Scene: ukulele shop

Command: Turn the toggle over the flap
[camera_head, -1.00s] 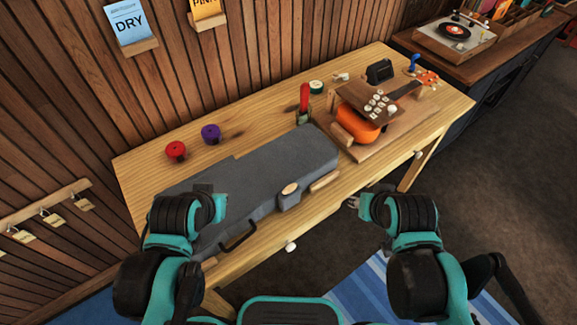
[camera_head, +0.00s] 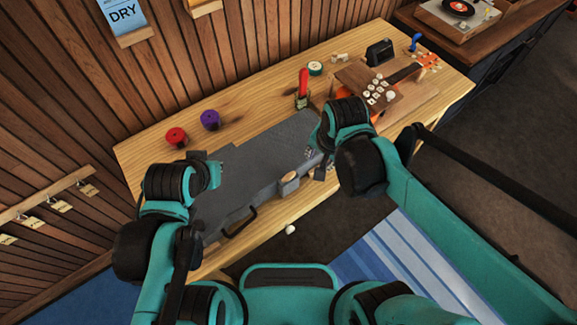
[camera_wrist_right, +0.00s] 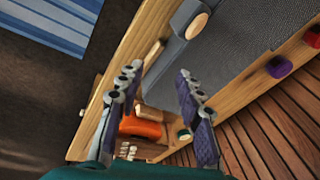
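A closed grey case (camera_head: 262,155) lies on the wooden table. A grey flap (camera_head: 287,191) hangs at its front edge, with an oval wooden toggle (camera_head: 290,177) on it. In the right wrist view the toggle (camera_wrist_right: 197,25) is at the top, on the flap (camera_wrist_right: 181,17), beyond the fingertips. My right gripper (camera_head: 316,166) is just right of the toggle, above the case's front edge, apart from it. The wrist view shows its fingers (camera_wrist_right: 160,71) spread and empty. My left gripper (camera_head: 217,166) is over the case's left part; its fingers are too small to read.
A red spool (camera_head: 176,136) and a purple spool (camera_head: 210,119) stand behind the case. A red-handled tool (camera_head: 303,88) stands at its far right end. A dark handle (camera_head: 240,222) projects in front.

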